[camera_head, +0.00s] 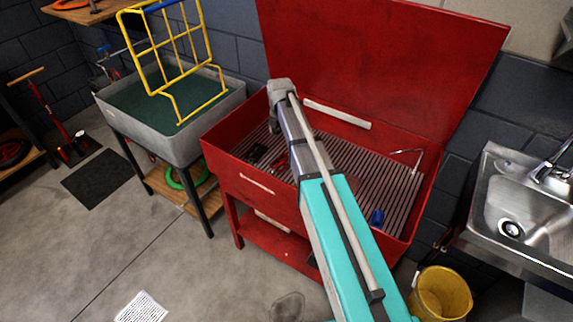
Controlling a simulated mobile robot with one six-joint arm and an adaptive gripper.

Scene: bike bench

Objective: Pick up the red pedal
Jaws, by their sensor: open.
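A small red object that looks like the red pedal (281,164) lies on the slatted floor of the red parts washer (252,183), left of my arm. My arm partly covers the area beside it, and its details are too small to make out. My gripper (275,128) hangs at the arm's far end, over the left back part of the washer. It is small and dark here, open, with nothing seen in it. In the picture it is just above the red object, apart from it.
Dark parts (257,153) lie left of the red object. A blue item (377,217) is at the tub's right front. The washer's raised lid (385,60) stands behind. A grey basin (172,140) with a yellow rack (180,60) is left; a sink (500,200) and yellow bucket (441,292) are right.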

